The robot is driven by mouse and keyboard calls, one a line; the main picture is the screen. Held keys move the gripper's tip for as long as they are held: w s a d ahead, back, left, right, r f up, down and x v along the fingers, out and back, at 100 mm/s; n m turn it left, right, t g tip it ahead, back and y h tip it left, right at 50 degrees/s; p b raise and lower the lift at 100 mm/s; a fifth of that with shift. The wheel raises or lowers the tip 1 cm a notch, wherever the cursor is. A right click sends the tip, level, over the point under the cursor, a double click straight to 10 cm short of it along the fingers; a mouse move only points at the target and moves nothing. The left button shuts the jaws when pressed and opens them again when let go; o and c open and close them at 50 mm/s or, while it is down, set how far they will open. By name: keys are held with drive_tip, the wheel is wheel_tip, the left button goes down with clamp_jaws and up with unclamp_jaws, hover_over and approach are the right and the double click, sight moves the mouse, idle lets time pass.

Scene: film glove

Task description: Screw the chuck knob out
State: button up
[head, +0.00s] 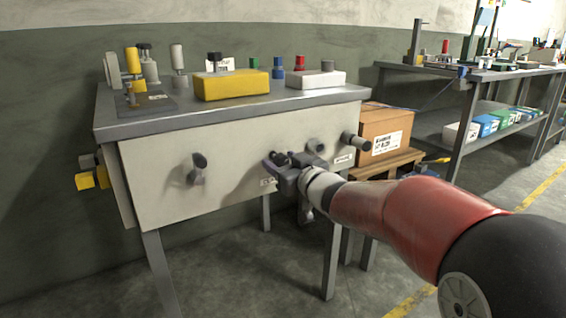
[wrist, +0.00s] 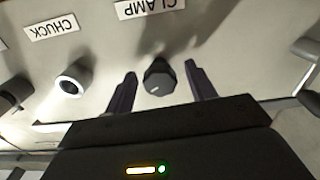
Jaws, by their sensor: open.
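The front panel of the bench carries several round knobs in a row. In the wrist view the labels are upside down. The dark knob (wrist: 158,77) by the CLAMP label (wrist: 150,8) sits between the two fingers of my gripper (wrist: 156,88), with a gap on each side. My gripper is open; in the head view it is at the panel (head: 284,164) and largely hides that knob. The knob nearest the CHUCK label (wrist: 52,25) is the chuck knob (wrist: 75,77), with a pale ring face, left of and outside the fingers. It appears right of my gripper in the head view (head: 316,145).
Another knob (head: 355,141) sticks out at the panel's right end, and a dark knob (head: 198,161) is at the left. Yellow and white blocks stand on the bench top (head: 205,115). A cardboard box (head: 378,122) is on a pallet to the right.

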drive_tip(key=c, duration=1)
drive_tip(key=shift+o, duration=0.2)
drive_tip(key=shift+n+b, duration=0.35)
drive_tip(key=shift+n, duration=0.05)
drive_tip(key=n+b, duration=0.3)
drive_tip(key=n, duration=0.1)
drive_tip(key=shift+f+n, duration=0.15)
drive_tip(key=shift+n, duration=0.25)
drive_tip(key=n+b, duration=0.4)
drive_tip(key=n, duration=0.2)
drive_tip(key=shift+n, duration=0.3)
drive_tip(key=o, duration=1)
drive_tip(key=shift+c, duration=0.2)
